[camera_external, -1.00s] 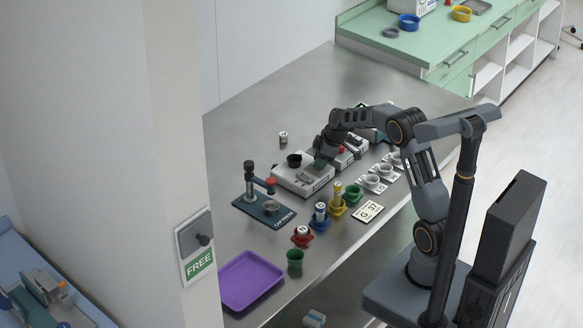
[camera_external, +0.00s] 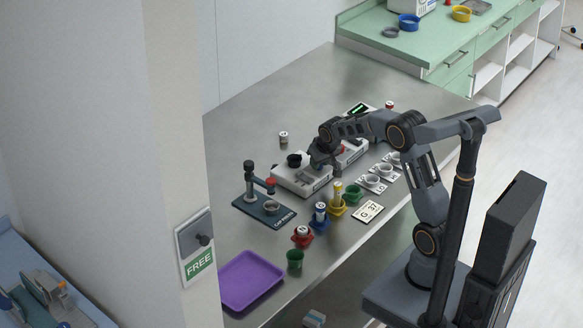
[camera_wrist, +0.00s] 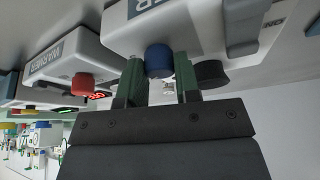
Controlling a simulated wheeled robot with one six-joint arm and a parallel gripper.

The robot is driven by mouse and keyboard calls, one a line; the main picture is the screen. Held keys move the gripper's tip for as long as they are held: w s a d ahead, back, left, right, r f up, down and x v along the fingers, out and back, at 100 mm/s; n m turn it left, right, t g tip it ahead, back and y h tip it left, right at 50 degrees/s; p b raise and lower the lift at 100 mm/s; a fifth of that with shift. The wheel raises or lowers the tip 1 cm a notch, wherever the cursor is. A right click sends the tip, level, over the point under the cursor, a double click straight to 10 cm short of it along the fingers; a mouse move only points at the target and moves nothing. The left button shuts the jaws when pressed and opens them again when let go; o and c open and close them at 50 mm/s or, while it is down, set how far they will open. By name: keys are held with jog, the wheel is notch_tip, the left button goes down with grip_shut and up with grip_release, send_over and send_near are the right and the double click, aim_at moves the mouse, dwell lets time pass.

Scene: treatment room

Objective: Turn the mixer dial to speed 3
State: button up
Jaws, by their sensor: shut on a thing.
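The mixer (camera_external: 303,182) is a white box with a dark top part, left of my arm's end in the outside view. In the wrist view its white body (camera_wrist: 190,28) fills the top, with a label ending in "ER" partly cut off. Its blue dial (camera_wrist: 158,60) sits between the two green fingers of my gripper (camera_wrist: 158,78). My gripper is shut on the dial, one finger on each side. In the outside view my gripper (camera_external: 322,166) is at the mixer's right end and hides the dial. No speed marks can be read.
A white warmer (camera_wrist: 65,55) with a red knob (camera_wrist: 83,82) stands close beside the mixer. A black knob-like part (camera_wrist: 210,74) is right of my fingers. A dark stand (camera_external: 264,210), coloured cups and a purple tray (camera_external: 250,280) occupy the bench's front left.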

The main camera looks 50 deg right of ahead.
jog(key=m+b, duration=0.1)
jog(key=m, duration=0.1)
jog(key=m+h+b, duration=0.1)
jog(key=shift+a+f+m+g, duration=0.1)
jog(key=shift+f+m+g, duration=0.05)
jog(key=shift+m+g, duration=0.2)
jog(key=shift+m+h+b, duration=0.4)
jog(key=shift+m+b, duration=0.4)
jog(key=shift+m, duration=0.05)
jog(key=shift+g, duration=0.25)
jog(key=o, duration=0.9)
jog(key=v, duration=1.4)
